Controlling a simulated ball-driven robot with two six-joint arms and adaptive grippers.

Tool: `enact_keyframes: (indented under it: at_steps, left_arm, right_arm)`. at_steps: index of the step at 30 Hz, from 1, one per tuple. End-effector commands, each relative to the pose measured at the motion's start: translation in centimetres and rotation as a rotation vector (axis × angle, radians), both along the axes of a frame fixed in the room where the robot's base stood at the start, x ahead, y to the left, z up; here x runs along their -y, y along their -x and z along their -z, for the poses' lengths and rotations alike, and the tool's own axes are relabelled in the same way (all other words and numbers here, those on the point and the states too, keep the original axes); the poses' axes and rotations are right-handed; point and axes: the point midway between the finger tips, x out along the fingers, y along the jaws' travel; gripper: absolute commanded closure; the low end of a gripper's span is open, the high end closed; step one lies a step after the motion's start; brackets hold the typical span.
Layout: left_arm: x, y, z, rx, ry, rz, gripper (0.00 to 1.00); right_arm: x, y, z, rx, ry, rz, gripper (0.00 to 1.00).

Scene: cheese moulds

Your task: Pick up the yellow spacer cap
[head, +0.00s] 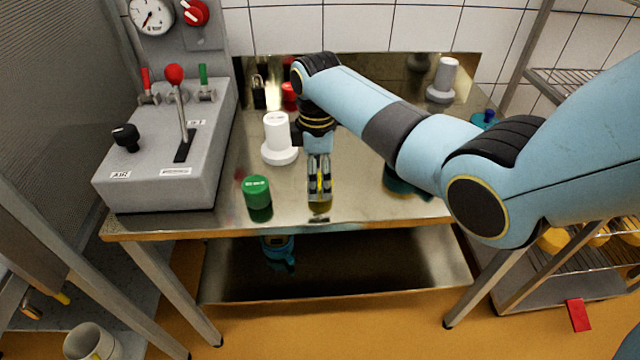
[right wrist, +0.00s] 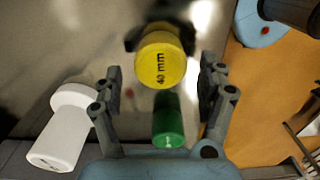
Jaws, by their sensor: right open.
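The yellow spacer cap (right wrist: 160,64) is round and marked "40 mm"; the right wrist view shows its top face. My right gripper (head: 319,188) points down near the front edge of the steel table, over the cap. Its fingers are open, one on each side of the cap. My left gripper is not in view.
A green cap (head: 256,190) stands left of my right gripper. A white stepped piece (head: 279,141) stands behind it. The grey control box (head: 165,150) with levers fills the table's left. A grey-white piece (head: 444,80) stands at the back right. The steel table's front edge (head: 300,228) is close.

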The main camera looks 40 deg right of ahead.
Motion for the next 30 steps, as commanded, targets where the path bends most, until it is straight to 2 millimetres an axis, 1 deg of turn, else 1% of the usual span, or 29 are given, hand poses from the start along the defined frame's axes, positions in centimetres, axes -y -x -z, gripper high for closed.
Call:
enact_keyframes:
  at_steps: [1,3,6,13,14,26,27,30]
  left_arm:
    - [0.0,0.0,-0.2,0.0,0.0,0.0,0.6]
    - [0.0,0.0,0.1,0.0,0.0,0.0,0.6]
    - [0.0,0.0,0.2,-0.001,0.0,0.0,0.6]
    - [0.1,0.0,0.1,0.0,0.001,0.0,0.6]
    - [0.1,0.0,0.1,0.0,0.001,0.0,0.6]
    - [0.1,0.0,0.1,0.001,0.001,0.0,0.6]
    - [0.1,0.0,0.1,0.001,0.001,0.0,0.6]
    - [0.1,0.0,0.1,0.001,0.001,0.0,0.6]
  right_arm:
    - [-0.2,0.2,0.7,-0.003,-0.001,0.0,0.25]
    - [-0.1,0.1,1.8,-0.002,0.0,0.0,0.25]
    - [-0.1,0.1,2.6,-0.001,0.001,0.0,0.25]
    - [-0.1,0.1,2.7,0.001,0.001,0.0,0.25]
    - [-0.1,0.1,2.7,0.001,0.001,0.0,0.27]
    - [-0.1,0.1,2.7,0.001,0.001,0.0,0.8]
    - [-0.1,0.1,2.7,0.001,0.001,0.0,0.83]
    - [-0.1,0.1,2.7,0.001,0.001,0.0,0.83]
